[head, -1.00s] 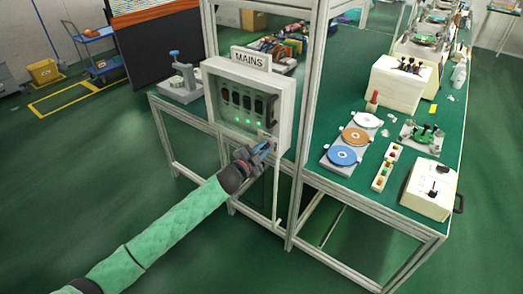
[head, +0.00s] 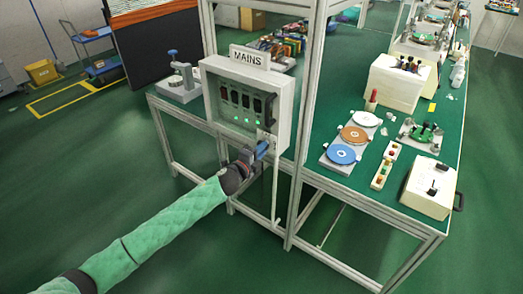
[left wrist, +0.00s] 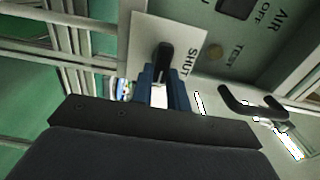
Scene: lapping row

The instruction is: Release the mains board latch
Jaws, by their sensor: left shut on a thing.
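The mains board (head: 245,98) is a pale box on the frame post, with a MAINS sign on top, dark switches and green lights. At its lower right corner is a light plate (left wrist: 150,30) marked SHUT, with a black latch handle (left wrist: 165,62) on it. My left gripper (head: 262,148) is at this corner, its blue fingers shut on the latch handle, as the left wrist view (left wrist: 163,90) shows. The handle's lower part is hidden between the fingers. My right gripper is not in view.
A metal frame post (head: 302,120) stands right of the board. The green bench (head: 400,190) carries discs (head: 341,154), a white box (head: 430,188) and other fixtures. In the left wrist view, a dark curved handle (left wrist: 250,104) lies right of the fingers.

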